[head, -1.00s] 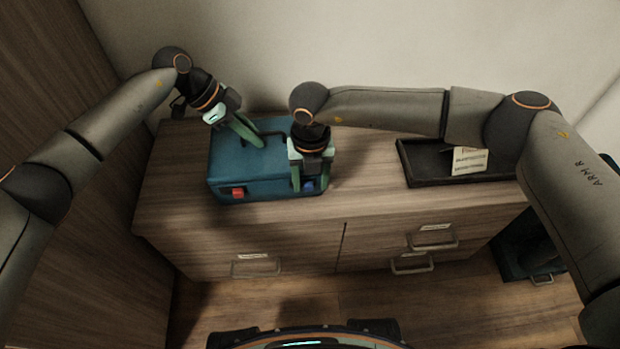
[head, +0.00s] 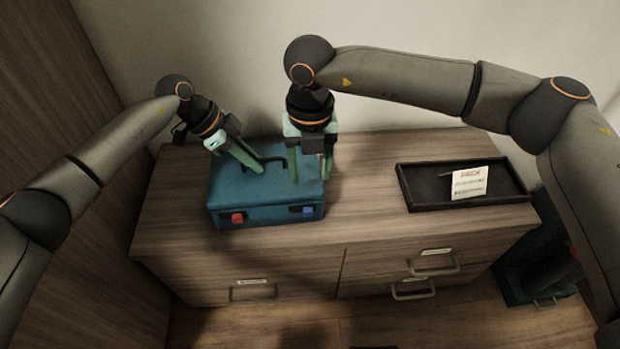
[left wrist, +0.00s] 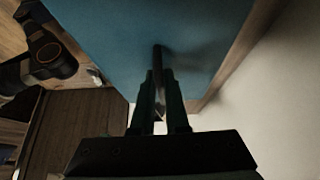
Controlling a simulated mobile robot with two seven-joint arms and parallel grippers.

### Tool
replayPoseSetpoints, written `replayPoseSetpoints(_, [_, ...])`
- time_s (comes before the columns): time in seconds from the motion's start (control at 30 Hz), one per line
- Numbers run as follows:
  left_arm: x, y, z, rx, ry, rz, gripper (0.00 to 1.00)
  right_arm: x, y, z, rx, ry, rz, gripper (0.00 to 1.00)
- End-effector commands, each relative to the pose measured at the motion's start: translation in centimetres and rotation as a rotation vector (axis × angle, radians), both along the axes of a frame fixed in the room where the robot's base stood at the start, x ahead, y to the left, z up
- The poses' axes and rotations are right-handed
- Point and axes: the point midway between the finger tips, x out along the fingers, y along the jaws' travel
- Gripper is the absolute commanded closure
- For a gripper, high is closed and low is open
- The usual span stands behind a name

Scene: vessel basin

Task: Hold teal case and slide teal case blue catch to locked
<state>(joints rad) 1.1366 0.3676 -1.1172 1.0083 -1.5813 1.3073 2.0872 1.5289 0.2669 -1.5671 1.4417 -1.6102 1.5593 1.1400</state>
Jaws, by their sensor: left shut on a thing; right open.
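The teal case (head: 262,208) sits on the wooden cabinet top in the head view, its front facing me. It carries a red catch (head: 237,218) at front left and a blue catch (head: 309,210) at front right. My left gripper (head: 257,166) is shut on the dark handle (head: 272,163) on the case's lid. In the left wrist view, the left fingers (left wrist: 160,95) close around the handle above the teal lid (left wrist: 195,30). My right gripper (head: 311,179) is open and empty, above the case's right end and apart from the blue catch.
A black tray (head: 408,190) with a printed card (head: 469,182) lies on the cabinet top (head: 365,200) to the right. Bare wood lies between case and tray. A wall rises behind, and a dark teal bin (head: 515,285) stands on the floor at right.

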Motion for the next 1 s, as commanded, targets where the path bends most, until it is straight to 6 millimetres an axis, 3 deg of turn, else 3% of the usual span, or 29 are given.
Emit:
replayPoseSetpoints(0.37, [0.03,-0.03,0.05,-0.001,-0.001,0.0,1.0,0.01,-0.01,0.17,0.0,0.0,0.0,0.43])
replayPoseSetpoints(0.4, [0.03,-0.03,0.05,-0.001,-0.001,0.0,0.84,0.01,-0.01,0.17,0.0,0.0,0.0,0.43])
replayPoseSetpoints(0.67, [0.01,-0.03,0.04,-0.001,-0.001,0.0,0.55,0.01,-0.01,0.15,0.0,0.0,0.0,0.43])
replayPoseSetpoints(1.0, [0.05,0.19,0.35,-0.001,-0.002,0.001,0.53,0.01,0.0,0.15,0.0,0.0,0.0,0.43])
